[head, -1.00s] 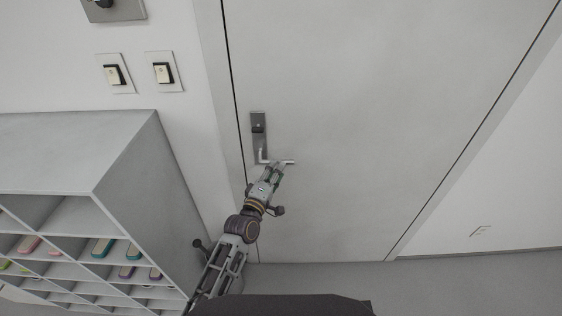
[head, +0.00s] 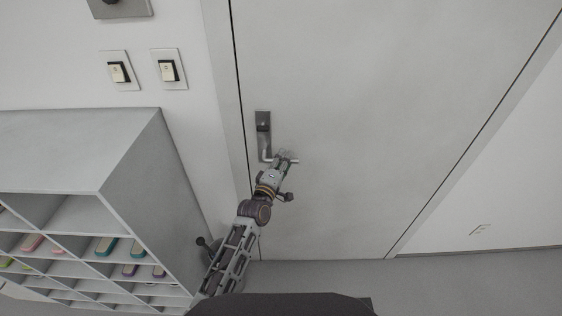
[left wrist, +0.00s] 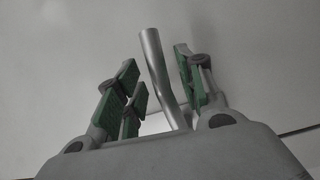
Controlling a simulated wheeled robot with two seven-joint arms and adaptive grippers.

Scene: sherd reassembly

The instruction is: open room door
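The grey door (head: 360,130) appears shut in its frame. Its metal lever handle (head: 266,148) sits on a dark plate (head: 263,125) near the door's left edge. My left gripper (head: 283,158) is at the lever, partly covering it in the head view. In the left wrist view, the green-padded fingers (left wrist: 158,92) are spread apart, with the lever (left wrist: 152,58) standing between them. A gap shows on each side of the lever, so the fingers are not closed on it. My right gripper is not in view.
A grey cubby shelf (head: 160,180) with several coloured shoe-like items stands left of the door, close to my left arm. Two light switches (head: 118,72) are on the wall above it. Grey floor (head: 450,262) is clear at the lower right.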

